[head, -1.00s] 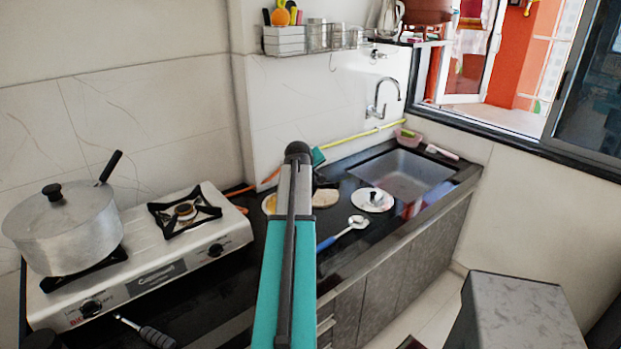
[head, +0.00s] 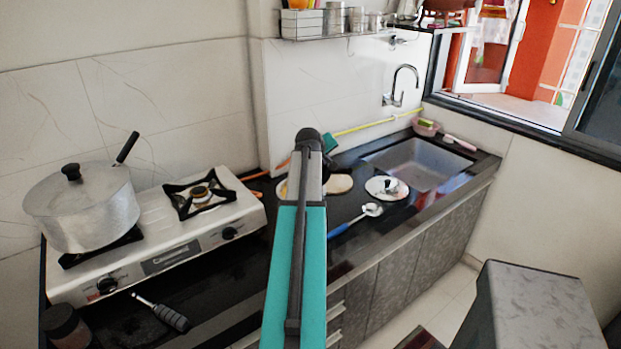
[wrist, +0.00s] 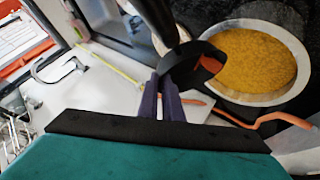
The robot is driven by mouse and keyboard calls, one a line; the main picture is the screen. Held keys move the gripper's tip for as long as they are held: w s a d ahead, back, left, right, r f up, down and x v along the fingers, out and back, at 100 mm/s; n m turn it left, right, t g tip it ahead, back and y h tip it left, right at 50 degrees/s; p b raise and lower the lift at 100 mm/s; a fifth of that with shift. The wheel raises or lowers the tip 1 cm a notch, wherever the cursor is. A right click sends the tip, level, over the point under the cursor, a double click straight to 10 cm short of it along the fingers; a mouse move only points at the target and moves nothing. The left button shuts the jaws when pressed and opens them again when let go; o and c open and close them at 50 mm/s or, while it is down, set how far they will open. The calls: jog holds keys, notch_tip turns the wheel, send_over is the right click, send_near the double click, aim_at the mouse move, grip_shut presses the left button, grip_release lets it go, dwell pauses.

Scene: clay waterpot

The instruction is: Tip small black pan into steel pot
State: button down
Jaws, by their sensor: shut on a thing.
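In the wrist view my gripper (wrist: 172,100) is shut on the small black pan (wrist: 181,66), a little round pan with a dark handle running up out of the picture. Something orange shows inside its rim. It overlaps the left edge of a round steel-rimmed vessel (wrist: 290,97) full of yellow food; I cannot tell whether they touch. In the head view my arm hides the gripper and most of the pan, and only a sliver of that vessel shows. A lidded silver pot (head: 85,215) with a black knob stands on the stove's left burner.
The white stove (head: 195,249) has a bare right burner. Right of my arm lie a flat round pale thing (head: 340,183), a white lid (head: 379,186) and a blue-handled ladle (head: 345,224). The sink (head: 415,163) is beyond. An orange hose (wrist: 232,118) runs beside the yellow-filled vessel.

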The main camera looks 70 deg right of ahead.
jog(key=shift+w+a+r+n+g+h+b, duration=0.3)
jog(key=shift+w+a+h+b, duration=0.2)
jog(key=shift+b, duration=0.6)
jog(key=shift+w+a+r+n+g+h+b, duration=0.15)
jog(key=shift+w+a+n+g+h+b, duration=0.25)
jog(key=shift+b, duration=0.7)
jog(key=shift+w+a+r+n+g+h+b, duration=0.1)
jog(key=shift+w+a+r+g+h+b, duration=0.1)
jog(key=shift+w+a+g+h+b, duration=0.65)
dwell(1.8)
jog(key=shift+d+f+t+y+b, duration=0.1)
jog(key=shift+d+t+y+b, duration=0.25)
jog(key=shift+b, duration=0.45)
jog(key=shift+w+a+n+h+b, duration=0.3)
jog(key=shift+w+a+h+b, duration=0.1)
jog(key=shift+b, duration=0.45)
jog(key=shift+w+a+g+h+b, duration=0.3)
jog(key=shift+w+g+b, duration=0.1)
jog(key=shift+b, duration=0.65)
dwell(0.5)
